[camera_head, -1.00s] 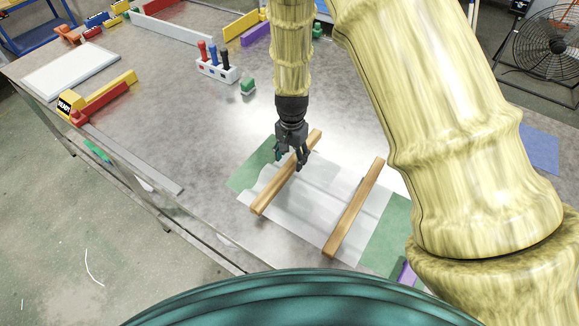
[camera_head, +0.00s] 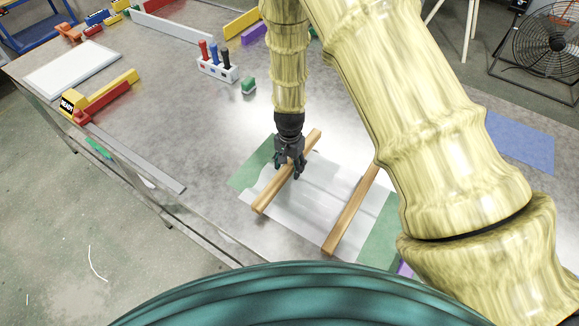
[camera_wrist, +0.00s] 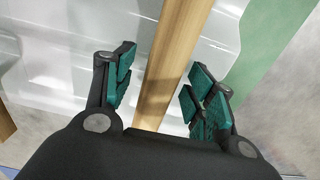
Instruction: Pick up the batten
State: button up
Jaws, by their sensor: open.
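Two wooden battens lie across a pale, see-through corrugated sheet (camera_head: 318,184) on the table. The left batten (camera_head: 271,193) runs under my gripper (camera_head: 290,172). The right batten (camera_head: 346,216) lies apart from it, its upper end hidden behind my arm. In the wrist view my gripper (camera_wrist: 160,95) is open, with one teal-padded finger on each side of a batten (camera_wrist: 172,62). Gaps show between the pads and the wood. Part of the other batten (camera_wrist: 5,122) shows at the left edge of the wrist view.
Green strips (camera_head: 254,165) show at both ends of the sheet. A white holder (camera_head: 217,69) with red, black and blue tools and a green block (camera_head: 249,85) stand further back. A grey metal strip (camera_head: 140,160) lies along the left table edge. Bare table surrounds the sheet's left side.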

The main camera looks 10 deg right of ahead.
jog(key=c, duration=1.2)
grip_shut()
jog(key=shift+w+r, duration=0.1)
jog(key=shift+r, duration=0.05)
